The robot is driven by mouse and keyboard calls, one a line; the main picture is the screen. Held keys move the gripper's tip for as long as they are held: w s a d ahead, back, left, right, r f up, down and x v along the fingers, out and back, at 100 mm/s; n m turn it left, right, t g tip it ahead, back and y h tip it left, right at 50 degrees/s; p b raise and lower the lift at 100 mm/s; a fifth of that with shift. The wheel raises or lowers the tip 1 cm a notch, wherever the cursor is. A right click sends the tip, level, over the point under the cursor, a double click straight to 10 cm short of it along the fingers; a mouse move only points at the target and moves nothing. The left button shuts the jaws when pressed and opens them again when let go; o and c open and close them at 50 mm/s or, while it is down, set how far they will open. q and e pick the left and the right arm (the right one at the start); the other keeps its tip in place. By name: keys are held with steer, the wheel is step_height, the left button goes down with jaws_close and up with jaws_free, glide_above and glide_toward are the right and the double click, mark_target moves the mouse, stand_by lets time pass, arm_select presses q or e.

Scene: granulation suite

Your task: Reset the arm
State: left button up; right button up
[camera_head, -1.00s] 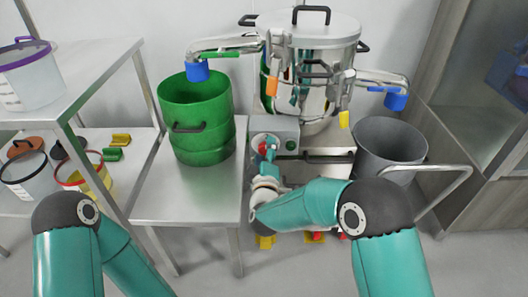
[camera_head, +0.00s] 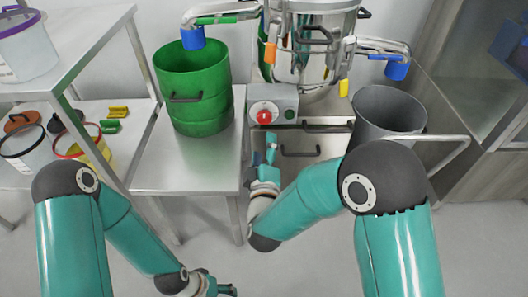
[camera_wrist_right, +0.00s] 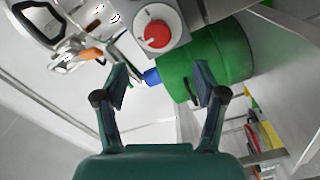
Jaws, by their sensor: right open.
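My right gripper (camera_head: 270,150) is in front of and below the grey control box (camera_head: 284,92) with its red knob (camera_head: 264,117). In the right wrist view my right gripper (camera_wrist_right: 160,88) has its two dark fingers wide apart with nothing between them. The red knob (camera_wrist_right: 157,34) shows beyond the fingertips, apart from them. My left gripper (camera_head: 226,290) is only partly in view at the bottom edge, low over the floor, and its fingers cannot be made out.
A green drum (camera_head: 196,90) stands on the steel table (camera_head: 190,160) at left. A grey bin (camera_head: 387,112) stands right of the steel vessel (camera_head: 310,60), by a cart handle (camera_head: 440,137). Shelves with tubs are far left; a cabinet (camera_head: 500,165) is at right. Floor in front is clear.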

steer(key=shift+s, duration=0.6)
steer(key=shift+d, duration=0.1)
steer(key=d+f+m+g+h, duration=0.3)
steer(key=d+f+g, duration=0.2)
steer(key=d+f, duration=1.2)
steer(key=s+f+m+g+y, duration=0.4)
steer(key=s+f+m+g, duration=0.15)
steer(key=s+f, duration=0.65)
steer(key=s+a+f+m+g+y, duration=0.1)
steer(key=s+a+m+g+y, duration=0.35)
steer(key=s, duration=0.95)
step_height(320, 180, up, 28)
steer(key=m+g+h+p, duration=0.1)
steer(key=g+p, duration=0.1)
steer(key=p, duration=2.6)
steer(key=shift+w+a+m, duration=0.15)
steer(key=shift+a+m, duration=0.2)
steer(key=shift+m, duration=0.05)
